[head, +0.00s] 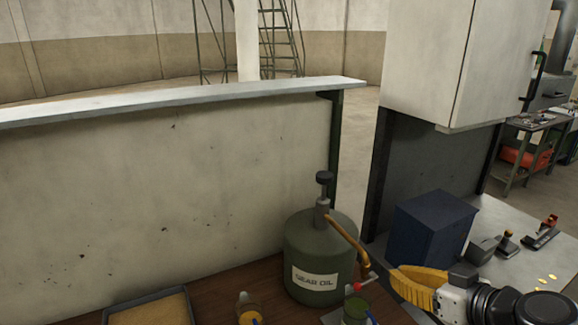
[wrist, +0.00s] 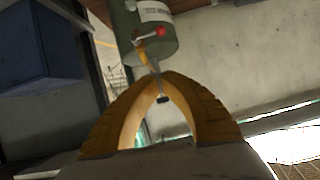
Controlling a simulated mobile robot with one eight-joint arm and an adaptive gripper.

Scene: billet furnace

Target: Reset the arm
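My gripper (head: 394,275) has yellow fingers and is low at the right in the head view, to the right of the green gear oil can. In the wrist view my gripper (wrist: 166,77) shows its two fingers arching together, with the tips meeting. I see nothing held between the tips. The can (wrist: 150,35) appears upside down beyond the fingers, and its pump's dark knob (wrist: 163,99) shows through the gap between them. My forearm runs off the bottom right of the head view.
The gear oil can (head: 318,255) stands on a brown bench, near a tray (head: 148,308), a small bottle (head: 247,308) and a green tin (head: 356,310). A blue box (head: 430,232) and tools are on the grey surface at right. A pale cabinet (head: 450,60) hangs above. A panel (head: 165,180) stands behind the bench.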

